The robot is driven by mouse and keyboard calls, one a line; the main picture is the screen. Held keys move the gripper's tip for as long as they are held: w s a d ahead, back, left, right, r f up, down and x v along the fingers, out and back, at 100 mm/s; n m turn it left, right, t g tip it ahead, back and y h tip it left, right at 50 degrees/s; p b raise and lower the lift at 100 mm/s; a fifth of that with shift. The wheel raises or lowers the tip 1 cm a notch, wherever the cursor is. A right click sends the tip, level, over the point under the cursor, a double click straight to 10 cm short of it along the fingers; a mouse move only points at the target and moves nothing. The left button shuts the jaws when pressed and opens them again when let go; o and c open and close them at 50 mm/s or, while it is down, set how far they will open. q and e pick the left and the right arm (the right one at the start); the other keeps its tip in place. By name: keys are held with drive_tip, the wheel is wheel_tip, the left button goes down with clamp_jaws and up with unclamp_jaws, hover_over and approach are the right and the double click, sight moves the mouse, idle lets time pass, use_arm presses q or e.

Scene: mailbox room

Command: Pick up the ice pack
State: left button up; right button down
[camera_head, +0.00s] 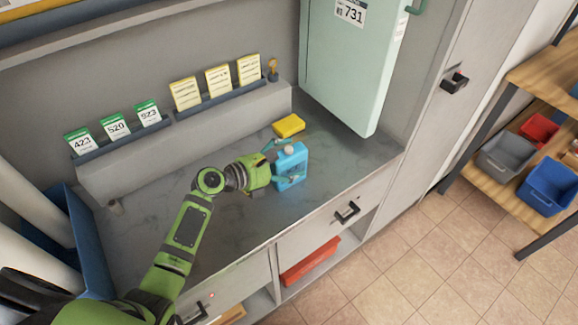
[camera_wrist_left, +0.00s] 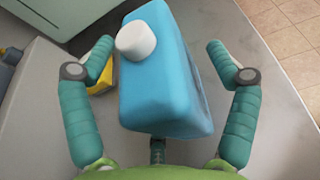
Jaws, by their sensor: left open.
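The ice pack (camera_head: 290,167) is a light blue block with a white cap, upright on the grey counter. In the left wrist view the ice pack (camera_wrist_left: 160,75) fills the middle, between the two teal fingers. My left gripper (camera_head: 284,161) is open around it in the head view. In the left wrist view my left gripper (camera_wrist_left: 160,60) has one finger on each side, with gaps showing beside the ice pack. The ice pack's lower part is partly hidden by a finger in the head view. My right gripper is not in view.
A yellow block (camera_head: 289,125) lies just behind the ice pack. Numbered cards (camera_head: 115,126) and yellow cards (camera_head: 218,79) stand on the ledge behind. An open pale green mailbox door (camera_head: 346,65) hangs at the right. The counter (camera_head: 235,225) is clear in front.

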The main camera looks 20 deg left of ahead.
use_arm(q)
drive_tip(key=shift+s, duration=0.1)
drive_tip(key=c, duration=1.6)
drive_tip(key=shift+o, duration=0.2)
drive_tip(key=shift+r, duration=0.1)
